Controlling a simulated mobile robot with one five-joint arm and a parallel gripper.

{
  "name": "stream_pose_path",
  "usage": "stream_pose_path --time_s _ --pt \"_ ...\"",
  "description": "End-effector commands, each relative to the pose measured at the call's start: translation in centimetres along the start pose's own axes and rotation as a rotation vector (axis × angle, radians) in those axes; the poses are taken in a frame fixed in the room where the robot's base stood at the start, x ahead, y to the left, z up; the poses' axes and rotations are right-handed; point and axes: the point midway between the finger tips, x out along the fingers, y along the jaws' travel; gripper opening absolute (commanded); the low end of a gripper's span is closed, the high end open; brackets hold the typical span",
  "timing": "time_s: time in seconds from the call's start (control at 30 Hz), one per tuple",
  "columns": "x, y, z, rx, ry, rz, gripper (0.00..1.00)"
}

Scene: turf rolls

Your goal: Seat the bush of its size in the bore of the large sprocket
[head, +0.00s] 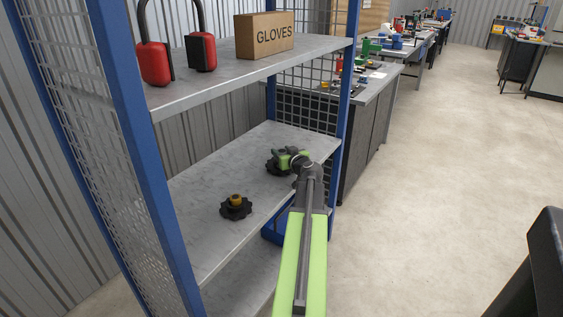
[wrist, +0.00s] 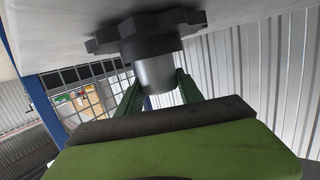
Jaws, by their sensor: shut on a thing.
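A black toothed sprocket (head: 272,167) lies on the middle shelf, partly hidden by my gripper (head: 287,158). In the wrist view this sprocket (wrist: 110,36) and its dark hub fill the top. My gripper (wrist: 157,88) is shut on a plain grey cylindrical bush (wrist: 158,71). The bush is in line with the hub and appears to meet it; I cannot tell how far it is in the bore. Another black sprocket (head: 236,211) lies nearer on the shelf, with a brass-coloured bush (head: 235,199) standing at its centre. Which sprocket is larger is unclear.
The middle shelf (head: 200,200) is bare around the sprockets. A blue rack post (head: 345,90) stands close behind my gripper. The upper shelf (head: 220,68) holds a GLOVES box (head: 264,34) and two red-and-black items. Workbenches (head: 375,85) stand beyond, with open floor to the right.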

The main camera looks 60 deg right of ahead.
Motion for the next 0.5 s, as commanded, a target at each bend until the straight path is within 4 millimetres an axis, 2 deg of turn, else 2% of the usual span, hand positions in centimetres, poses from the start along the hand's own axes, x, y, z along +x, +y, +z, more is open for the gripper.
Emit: stream_pose_path --time_s 0.03,0.07,0.3,0.47,0.5 --pt "0.38 0.00 1.87 0.000 0.000 0.000 0.00" --pt "0.45 0.00 2.19 0.000 0.000 0.000 0.00" --pt "0.38 -0.04 1.83 0.000 0.000 -0.001 0.00" --pt "0.50 -0.06 2.35 0.000 0.000 -0.001 0.00" --pt "0.46 -0.07 2.16 0.000 0.000 -0.001 0.49"
